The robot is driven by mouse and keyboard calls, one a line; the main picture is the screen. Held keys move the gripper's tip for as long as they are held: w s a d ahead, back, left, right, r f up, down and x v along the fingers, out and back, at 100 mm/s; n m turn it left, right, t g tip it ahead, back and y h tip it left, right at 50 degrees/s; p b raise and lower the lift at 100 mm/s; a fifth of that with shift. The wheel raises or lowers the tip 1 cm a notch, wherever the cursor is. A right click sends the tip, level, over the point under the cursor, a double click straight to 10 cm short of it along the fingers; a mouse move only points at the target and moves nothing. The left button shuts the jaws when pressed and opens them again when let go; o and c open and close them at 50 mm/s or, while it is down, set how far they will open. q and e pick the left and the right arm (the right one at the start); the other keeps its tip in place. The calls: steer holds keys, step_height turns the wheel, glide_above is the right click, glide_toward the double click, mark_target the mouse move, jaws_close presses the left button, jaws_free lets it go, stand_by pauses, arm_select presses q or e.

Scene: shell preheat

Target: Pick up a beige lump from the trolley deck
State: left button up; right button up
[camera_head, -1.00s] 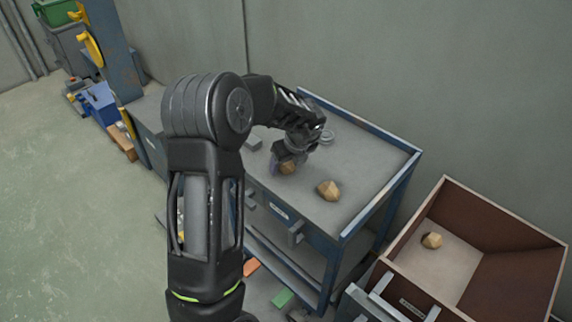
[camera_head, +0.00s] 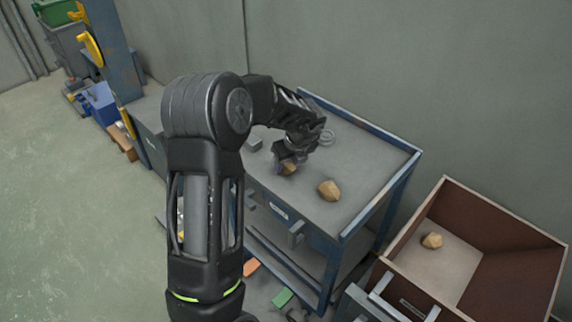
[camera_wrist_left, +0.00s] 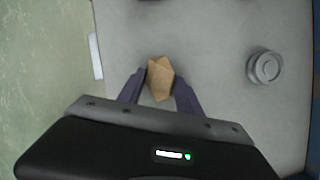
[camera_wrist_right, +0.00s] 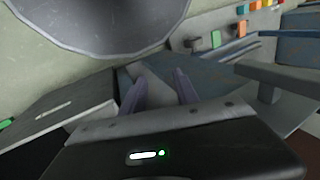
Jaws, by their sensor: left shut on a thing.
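My left gripper (camera_head: 287,160) is low over the trolley deck (camera_head: 365,160), with its fingers around a beige lump (camera_head: 290,168). In the left wrist view the lump (camera_wrist_left: 160,78) sits between the two fingertips, which touch its sides; the gripper is shut on it. Whether the lump is clear of the deck is hard to tell. A second beige lump (camera_head: 330,190) lies on the deck nearer its front right part. My right gripper (camera_wrist_right: 160,85) shows only in the right wrist view, with its fingers apart and nothing seen between them.
An open brown-walled box (camera_head: 505,235) stands right of the trolley with another beige lump (camera_head: 432,240) inside. A round grey item (camera_wrist_left: 265,67) and a small grey block (camera_head: 254,143) are on the deck. The deck has a raised blue rim at the back.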

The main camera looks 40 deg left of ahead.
arm_select(q)
jaws_close()
steer(key=shift+r, duration=0.1)
step_height(320, 180, up, 28)
steer(key=p, duration=0.3)
